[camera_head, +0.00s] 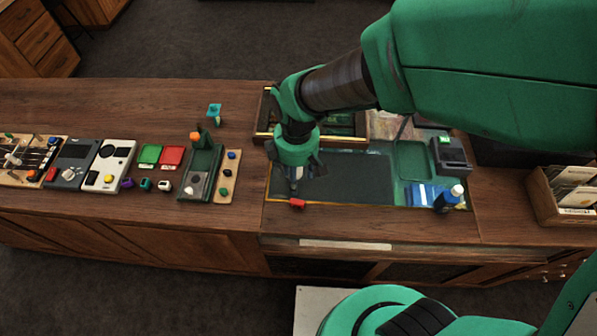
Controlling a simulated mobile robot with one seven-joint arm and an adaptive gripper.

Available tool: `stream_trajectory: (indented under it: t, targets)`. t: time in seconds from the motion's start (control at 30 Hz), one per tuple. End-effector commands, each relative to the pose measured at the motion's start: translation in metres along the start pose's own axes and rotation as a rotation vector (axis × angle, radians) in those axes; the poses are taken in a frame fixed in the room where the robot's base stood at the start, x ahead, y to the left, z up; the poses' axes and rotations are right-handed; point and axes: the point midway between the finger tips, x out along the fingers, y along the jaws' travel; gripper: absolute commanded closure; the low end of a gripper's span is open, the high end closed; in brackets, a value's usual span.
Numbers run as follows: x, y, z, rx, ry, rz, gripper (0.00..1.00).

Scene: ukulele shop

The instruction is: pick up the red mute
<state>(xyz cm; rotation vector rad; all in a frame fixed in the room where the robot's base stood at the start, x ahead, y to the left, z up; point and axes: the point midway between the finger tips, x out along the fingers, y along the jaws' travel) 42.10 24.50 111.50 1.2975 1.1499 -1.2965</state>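A small red block (297,203), which looks like the red mute, lies at the front edge of the dark mat area on the wooden counter. My gripper (295,188) points down just behind and above it. The fingers are small and dark in this view, and I cannot tell whether they are open or shut. The red block shows in front of the fingertips and does not appear to be between them.
The mat (350,178) is bare in the middle. A green stand (201,173), a red square (171,158) and pedals are to the left. A card box (545,200) stands far right.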

Motion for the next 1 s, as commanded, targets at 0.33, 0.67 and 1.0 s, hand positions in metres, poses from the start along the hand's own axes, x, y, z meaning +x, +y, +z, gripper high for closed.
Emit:
stream_trajectory:
  t: [0.33,0.67,1.0]
  targets:
    - [0.049,-0.001,0.001,0.001,-0.002,-0.003,0.53]
    - [0.079,-0.001,0.0,0.001,0.0,-0.001,0.53]
    - [0.08,-0.001,0.0,0.001,0.0,0.0,0.53]
